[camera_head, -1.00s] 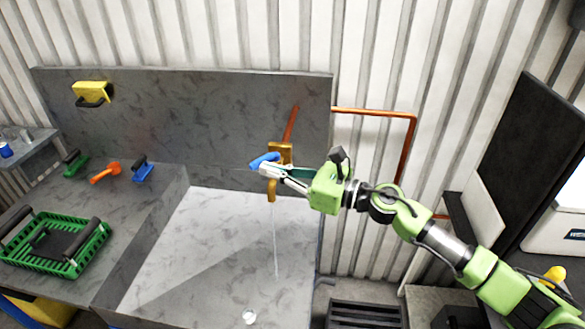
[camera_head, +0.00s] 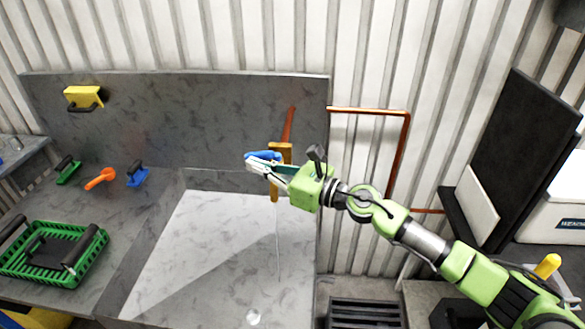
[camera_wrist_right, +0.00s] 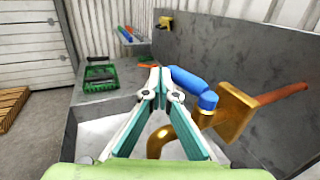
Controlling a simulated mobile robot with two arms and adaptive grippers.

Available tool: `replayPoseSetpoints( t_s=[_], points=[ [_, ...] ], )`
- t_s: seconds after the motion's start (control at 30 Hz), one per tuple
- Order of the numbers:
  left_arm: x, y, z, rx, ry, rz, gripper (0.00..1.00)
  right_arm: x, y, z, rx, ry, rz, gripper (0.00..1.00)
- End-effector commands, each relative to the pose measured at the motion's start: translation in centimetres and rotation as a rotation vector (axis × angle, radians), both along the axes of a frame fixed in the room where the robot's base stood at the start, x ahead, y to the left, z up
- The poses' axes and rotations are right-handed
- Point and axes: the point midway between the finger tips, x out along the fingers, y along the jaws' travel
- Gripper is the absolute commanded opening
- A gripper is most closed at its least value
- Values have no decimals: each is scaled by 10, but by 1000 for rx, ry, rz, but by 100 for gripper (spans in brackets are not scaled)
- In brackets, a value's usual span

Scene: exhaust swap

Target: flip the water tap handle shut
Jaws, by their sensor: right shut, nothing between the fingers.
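The water tap has a brass body (camera_head: 274,187) and a blue handle (camera_head: 262,155). A thin stream of water (camera_head: 278,250) falls from its spout into the sink. My right gripper (camera_head: 250,162) is shut and empty, just in front of the tap with its fingertips close to the blue handle. In the right wrist view the shut fingertips (camera_wrist_right: 160,72) are beside the left end of the blue handle (camera_wrist_right: 192,84); I cannot tell if they touch. The brass spout (camera_wrist_right: 182,128) curves down partly behind the fingers. My left gripper is not in view.
The sink basin (camera_head: 190,250) is below the tap, with a grey splashback (camera_head: 190,120) behind. A green crate (camera_head: 95,250), an orange tool (camera_head: 100,178) and brushes are on the counter at left. A copper pipe (camera_head: 370,111) runs along the wall at right.

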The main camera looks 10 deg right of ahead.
Motion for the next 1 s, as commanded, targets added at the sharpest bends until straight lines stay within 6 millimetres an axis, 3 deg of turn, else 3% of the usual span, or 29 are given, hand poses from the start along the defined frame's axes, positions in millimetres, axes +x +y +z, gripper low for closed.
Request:
replayPoseSetpoints(
  t_s=[1.0],
  points=[
    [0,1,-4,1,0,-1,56,10,6,0,1,-1,0,0]
  ],
)
